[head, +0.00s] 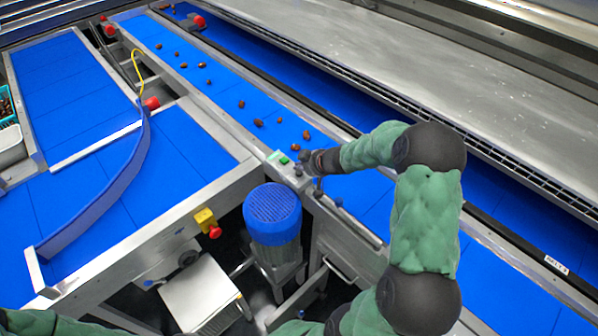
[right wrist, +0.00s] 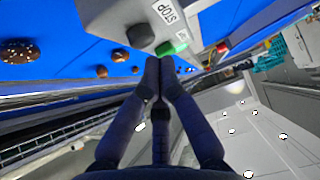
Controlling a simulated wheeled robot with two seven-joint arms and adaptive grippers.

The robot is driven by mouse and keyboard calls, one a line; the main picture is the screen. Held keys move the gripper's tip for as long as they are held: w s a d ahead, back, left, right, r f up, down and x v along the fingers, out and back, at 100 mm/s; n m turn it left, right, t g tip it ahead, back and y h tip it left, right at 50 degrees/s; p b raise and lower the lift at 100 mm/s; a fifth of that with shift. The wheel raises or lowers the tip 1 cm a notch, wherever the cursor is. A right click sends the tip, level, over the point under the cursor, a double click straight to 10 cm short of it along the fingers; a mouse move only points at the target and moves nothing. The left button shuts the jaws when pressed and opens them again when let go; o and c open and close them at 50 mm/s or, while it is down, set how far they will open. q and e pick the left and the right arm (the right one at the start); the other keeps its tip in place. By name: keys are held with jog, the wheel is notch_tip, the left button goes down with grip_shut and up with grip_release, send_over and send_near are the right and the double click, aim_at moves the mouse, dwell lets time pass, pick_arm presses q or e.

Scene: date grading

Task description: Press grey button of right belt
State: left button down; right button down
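The control box (head: 279,156) of the right belt stands on the belt's near rail, with a green button (head: 284,160) on it. In the right wrist view the box (right wrist: 100,14) carries a dark grey round button (right wrist: 140,35), a green button (right wrist: 171,48) and a STOP label (right wrist: 166,11). My right gripper (head: 305,162) is at the box in the head view. Its fingertips (right wrist: 159,63) are together and empty, just short of the grey and green buttons in the picture. Contact with a button cannot be made out. My left gripper is not in view.
Several brown dates (head: 257,123) lie on the blue right belt (head: 222,85). A blue motor (head: 272,215) stands below the box. A yellow box with a red button (head: 214,231) sits on the left frame. A curved blue guide (head: 105,195) crosses the left belt.

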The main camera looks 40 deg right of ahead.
aim_at(300, 174)
jog(key=shift+f, duration=0.15)
dwell(0.3)
jog(key=shift+f, duration=0.25)
jog(key=shift+f+b, duration=0.3)
jog(key=shift+f, duration=0.15)
dwell(0.7)
jog(key=shift+r, duration=0.1)
jog(key=shift+r+p, duration=0.8)
jog(key=shift+p, duration=0.3)
notch_tip(300, 174, up, 5)
jog(key=p, duration=0.5)
jog(key=shift+p, duration=0.4)
